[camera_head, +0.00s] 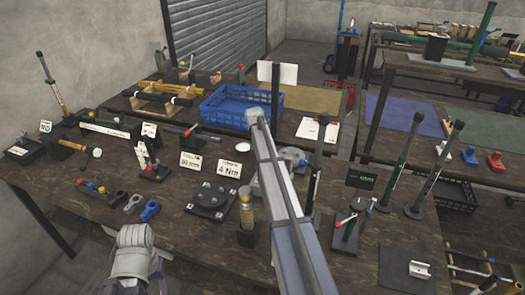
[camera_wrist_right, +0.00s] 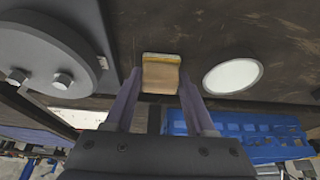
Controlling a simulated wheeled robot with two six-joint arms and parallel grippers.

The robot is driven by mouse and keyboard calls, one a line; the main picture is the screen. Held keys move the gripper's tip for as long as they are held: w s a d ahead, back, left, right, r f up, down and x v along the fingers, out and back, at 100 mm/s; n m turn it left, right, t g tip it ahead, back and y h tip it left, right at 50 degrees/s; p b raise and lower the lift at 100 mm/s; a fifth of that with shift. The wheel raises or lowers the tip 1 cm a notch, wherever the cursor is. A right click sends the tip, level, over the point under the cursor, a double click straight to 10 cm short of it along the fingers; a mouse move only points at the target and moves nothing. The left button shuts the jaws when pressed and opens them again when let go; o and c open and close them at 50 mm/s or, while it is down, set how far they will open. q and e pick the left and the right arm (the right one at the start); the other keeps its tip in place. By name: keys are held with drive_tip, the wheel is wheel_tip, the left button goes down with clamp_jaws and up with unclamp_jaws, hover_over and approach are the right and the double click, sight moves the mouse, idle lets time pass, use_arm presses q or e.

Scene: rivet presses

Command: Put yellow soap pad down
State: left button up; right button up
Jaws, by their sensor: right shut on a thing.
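The yellow soap pad (camera_wrist_right: 161,75) is a small tan-yellow block with a pale edge in the right wrist view. My right gripper (camera_wrist_right: 160,82) is shut on it, one finger on each side. The pad is over the dark wooden tabletop; I cannot tell if it touches the wood. In the head view my right arm reaches forward over the bench, and its gripper and the pad are hidden. Part of my left arm shows at the lower left of the head view, but no left fingers are visible.
A white disc (camera_wrist_right: 232,76) lies beside the pad; it also shows in the head view (camera_head: 213,116). A blue crate (camera_head: 229,118) is close by. A grey round fixture (camera_wrist_right: 42,50) is on the pad's other side. Label cards, a black turntable (camera_head: 209,198) and tools crowd the bench.

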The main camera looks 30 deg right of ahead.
drive_tip(key=shift+f, duration=0.2)
drive_tip(key=o, duration=1.2)
drive_tip(key=shift+r, duration=0.1)
drive_tip(key=shift+p+v, duration=0.65)
drive_tip(key=shift+v, duration=0.1)
drive_tip(key=p+v, duration=0.9)
drive_tip(key=v, duration=0.1)
drive_tip(key=shift+s+a+r+p, duration=0.1)
drive_tip(key=shift+s+r+p, duration=0.05)
drive_tip(key=shift+r+p, duration=0.25)
drive_tip(key=shift+f, duration=0.1)
